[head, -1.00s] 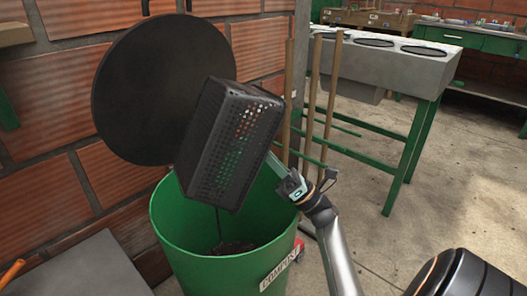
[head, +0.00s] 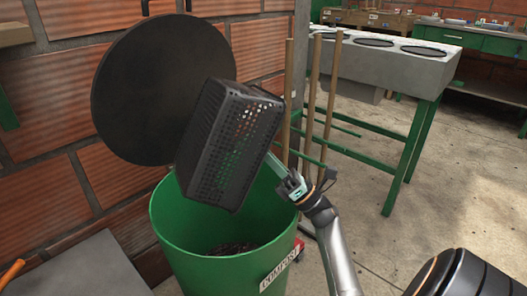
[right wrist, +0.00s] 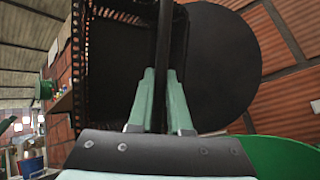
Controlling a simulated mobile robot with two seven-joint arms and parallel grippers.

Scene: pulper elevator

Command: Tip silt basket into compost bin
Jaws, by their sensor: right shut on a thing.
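The black perforated silt basket (head: 231,145) is held tilted over the green compost bin (head: 190,245), which bears a "COMPOST" label. My right gripper (head: 279,170) is shut on the basket at its right side. In the right wrist view, the fingers (right wrist: 161,100) close on a dark bar of the basket (right wrist: 165,50). Dark material (head: 232,248) lies at the bottom of the bin. The inside of the basket is mostly hidden. My left gripper is not in view.
The round black lid (head: 135,85) stands up against the brick wall behind the bin. Wooden poles (head: 311,95) stand right of the bin. A grey-topped bench with green legs (head: 425,65) stands farther right. A grey surface (head: 75,270) is at the lower left.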

